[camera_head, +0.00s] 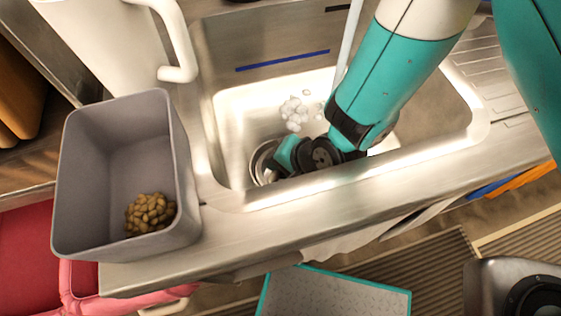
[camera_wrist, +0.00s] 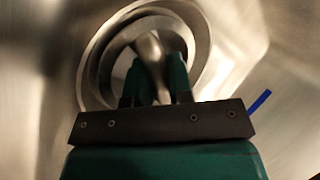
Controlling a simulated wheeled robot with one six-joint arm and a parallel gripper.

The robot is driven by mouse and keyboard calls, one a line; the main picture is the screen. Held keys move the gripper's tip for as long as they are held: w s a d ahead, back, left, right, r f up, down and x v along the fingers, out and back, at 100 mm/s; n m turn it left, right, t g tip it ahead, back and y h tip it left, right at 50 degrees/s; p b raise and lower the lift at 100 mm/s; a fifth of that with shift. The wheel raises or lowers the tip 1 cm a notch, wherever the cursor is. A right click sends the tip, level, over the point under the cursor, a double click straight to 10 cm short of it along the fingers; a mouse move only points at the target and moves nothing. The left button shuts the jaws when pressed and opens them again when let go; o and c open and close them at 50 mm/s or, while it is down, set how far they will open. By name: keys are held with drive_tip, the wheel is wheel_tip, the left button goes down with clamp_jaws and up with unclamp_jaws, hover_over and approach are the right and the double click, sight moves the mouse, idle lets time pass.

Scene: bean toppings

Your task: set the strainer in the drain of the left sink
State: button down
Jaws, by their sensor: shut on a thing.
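The sink basin (camera_head: 240,100) is bare steel, and its round metal drain (camera_head: 258,165) shows at its lower left in the head view. My gripper (camera_head: 280,158) reaches down into the basin at the drain and covers part of it. In the wrist view my gripper (camera_wrist: 153,82) is shut on the shiny knob of the strainer (camera_wrist: 150,48). Round metal rings of the drain (camera_wrist: 92,72) surround the fingers and strainer. The fingers hide the strainer's lower part, so I cannot tell whether it sits fully in the drain or just above it.
White foam-like clumps (camera_head: 293,112) lie in the basin beside my arm. A grey bin (camera_head: 75,160) with brown beans (camera_head: 150,213) stands left of the sink. A white pitcher-like vessel (camera_head: 110,45) is behind it. A blue strip (camera_head: 283,61) marks the back wall.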

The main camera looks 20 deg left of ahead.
drive_tip(key=shift+f, duration=0.25)
drive_tip(key=c, duration=0.9)
unclamp_jaws()
drive_tip(key=shift+c, duration=0.2)
wheel_tip(320, 180, up, 20)
drive_tip(key=p, duration=0.2)
